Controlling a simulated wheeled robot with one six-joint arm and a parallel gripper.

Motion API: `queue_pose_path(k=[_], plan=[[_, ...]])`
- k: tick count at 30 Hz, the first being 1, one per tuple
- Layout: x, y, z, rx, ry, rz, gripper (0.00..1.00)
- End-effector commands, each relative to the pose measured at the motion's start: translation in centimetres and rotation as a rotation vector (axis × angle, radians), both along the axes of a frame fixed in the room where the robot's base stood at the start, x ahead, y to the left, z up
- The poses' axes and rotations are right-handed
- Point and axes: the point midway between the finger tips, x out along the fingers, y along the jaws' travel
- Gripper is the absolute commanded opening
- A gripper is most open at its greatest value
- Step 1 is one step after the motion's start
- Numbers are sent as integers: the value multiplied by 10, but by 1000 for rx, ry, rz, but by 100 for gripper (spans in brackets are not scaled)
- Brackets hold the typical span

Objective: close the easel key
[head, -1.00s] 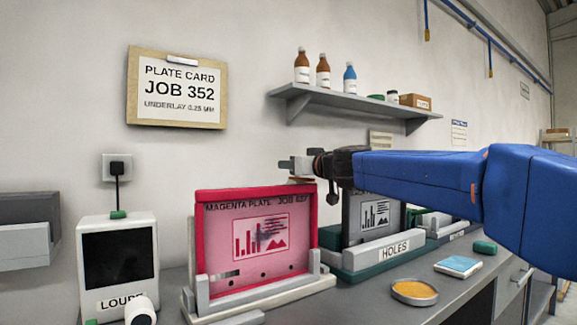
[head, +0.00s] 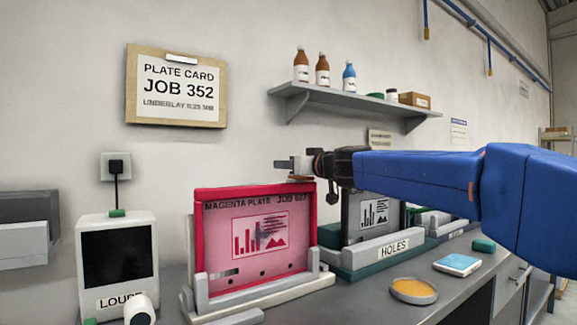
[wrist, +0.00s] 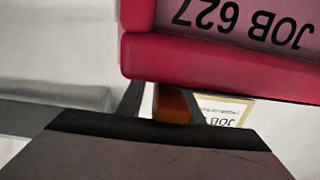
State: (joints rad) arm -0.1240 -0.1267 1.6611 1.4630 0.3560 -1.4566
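The easel (head: 200,285) holds a magenta plate (head: 215,240) in a red frame marked JOB 627. A small orange-brown piece, which may be the easel key (head: 300,178), shows at the top right of the frame, just under my gripper (head: 284,165). The wrist view shows this piece (wrist: 172,105) below the red frame edge, between two dark fingers of my gripper (wrist: 163,103). A light gap shows on its left side, so the fingers look open around it. Contact on its right side is unclear. My gripper hides part of the key.
A grey plate stands in a green-based rack marked HOLES (head: 395,248) behind and right. A white loupe unit (head: 118,222) stands to the left. A dish (head: 413,290) and a blue-topped block (head: 458,264) lie on the bench. A bottle shelf (head: 350,98) is above my gripper.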

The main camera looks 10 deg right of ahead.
Motion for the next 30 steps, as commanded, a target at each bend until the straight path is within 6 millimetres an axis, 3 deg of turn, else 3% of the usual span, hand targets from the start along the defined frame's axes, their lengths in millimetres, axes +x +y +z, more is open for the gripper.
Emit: queue_pose_path(k=[5,11,30], plan=[[-2,-1,1,1,-2,-1,33],[-22,-12,2,0,-3,-2,33],[-128,-67,1,0,-1,-3,33]])
